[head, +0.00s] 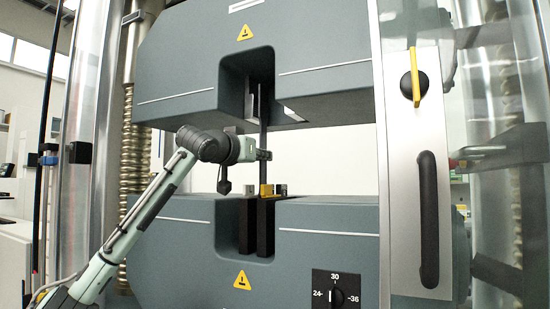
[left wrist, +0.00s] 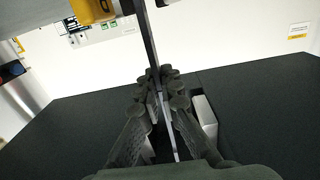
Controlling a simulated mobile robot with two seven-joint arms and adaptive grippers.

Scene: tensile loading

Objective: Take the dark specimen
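The dark specimen (head: 263,140) is a thin upright strip between the upper and lower jaws of the grey testing machine. Its upper end runs into the upper recess. Its lower end meets the lower jaws (head: 257,225). My left gripper (head: 265,155) reaches in from the left at the strip's middle. In the left wrist view, the fingers (left wrist: 164,80) of my left gripper close in from both sides on the dark specimen (left wrist: 148,35), and it appears pinched between them. My right gripper is in neither view.
The upper crosshead (head: 180,75) and lower crosshead (head: 330,235) leave an open gap with a bright background. A door frame with a black handle (head: 428,220) and yellow latch (head: 414,78) stands at right. A dial (head: 337,295) sits low in front.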

